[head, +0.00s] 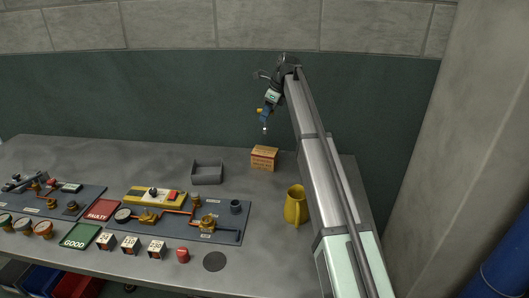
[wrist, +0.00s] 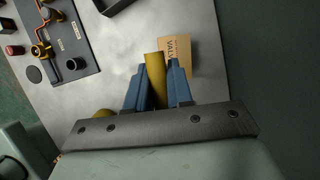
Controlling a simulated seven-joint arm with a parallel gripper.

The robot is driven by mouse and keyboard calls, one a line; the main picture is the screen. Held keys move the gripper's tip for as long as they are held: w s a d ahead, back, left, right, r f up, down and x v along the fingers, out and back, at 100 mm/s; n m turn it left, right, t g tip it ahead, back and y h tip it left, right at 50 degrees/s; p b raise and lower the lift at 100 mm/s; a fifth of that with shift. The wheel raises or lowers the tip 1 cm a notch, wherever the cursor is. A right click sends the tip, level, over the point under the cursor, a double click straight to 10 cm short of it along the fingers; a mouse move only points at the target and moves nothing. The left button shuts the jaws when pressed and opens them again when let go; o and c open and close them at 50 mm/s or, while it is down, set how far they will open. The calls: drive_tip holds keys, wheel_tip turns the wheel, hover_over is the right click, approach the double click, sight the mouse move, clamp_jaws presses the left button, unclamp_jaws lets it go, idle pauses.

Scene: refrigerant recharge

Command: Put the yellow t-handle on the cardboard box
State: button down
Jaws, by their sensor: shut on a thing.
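My gripper (wrist: 157,90) is shut on the yellow t-handle (wrist: 154,70), which shows as a yellow bar between the two blue fingers in the wrist view. The cardboard box (head: 264,158) stands on the table below my gripper, near the back edge. In the wrist view the box (wrist: 179,54) lies just beyond the fingers, partly hidden by the right finger. The t-handle is apart from the box in the head view.
A grey open bin (head: 207,173) stands left of the box. A yellow jug (head: 296,205) stands in front, close to my arm. Panels with gauges and fittings (head: 190,216) fill the left of the table. A wall (head: 150,85) rises behind the table.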

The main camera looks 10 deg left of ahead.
drive_tip(key=shift+n, duration=0.7)
drive_tip(key=shift+w+a+f, duration=0.1)
drive_tip(key=shift+w+f, duration=0.2)
drive_tip(key=shift+f, duration=1.25)
drive_tip(key=shift+w+a+f, duration=0.1)
drive_tip(key=shift+w+f, duration=0.25)
drive_tip(key=shift+f, duration=1.15)
drive_tip(key=shift+w+a+f, duration=0.1)
drive_tip(key=shift+w+f, duration=0.2)
drive_tip(key=shift+f, duration=1.25)
drive_tip(key=shift+f, duration=0.1)
drive_tip(key=c, duration=1)
unclamp_jaws()
drive_tip(key=v, duration=1.2)
drive_tip(key=shift+w, duration=0.2)
